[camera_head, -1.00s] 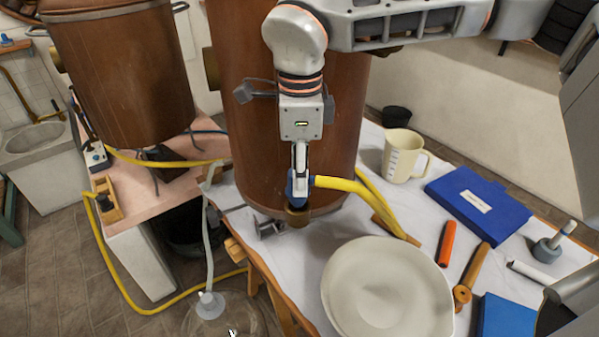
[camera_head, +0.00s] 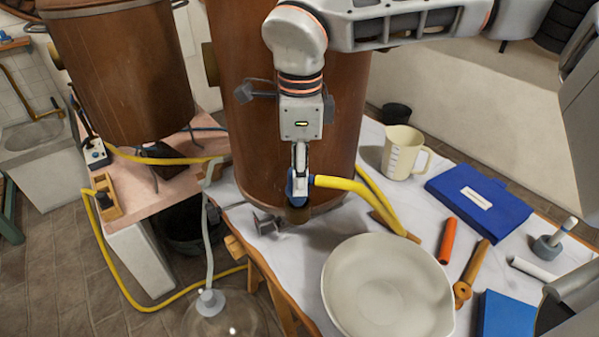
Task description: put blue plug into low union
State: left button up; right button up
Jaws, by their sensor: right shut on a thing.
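My right gripper (camera_head: 299,184) points down in front of the large copper vessel (camera_head: 245,150). It is shut on the blue plug (camera_head: 291,188), which carries the yellow hose (camera_head: 335,183). The plug sits right above the brass low union (camera_head: 297,214) near the foot of the vessel. They look in contact or very close; I cannot tell how deep the plug is. The yellow hose bends right and down to the table. My left gripper is not in view.
A white basin (camera_head: 345,255) stands in front on the white-covered table. A glass carboy (camera_head: 222,318) is at lower left.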

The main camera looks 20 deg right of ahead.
jog(key=shift+f, duration=0.6)
dwell(1.5)
jog(key=o, duration=1.2)
jog(key=shift+r, duration=0.1)
jog(key=shift+r+p, duration=0.55)
jog(key=shift+r, duration=0.4)
jog(key=shift+r+p, duration=2)
jog(key=shift+r, duration=0.5)
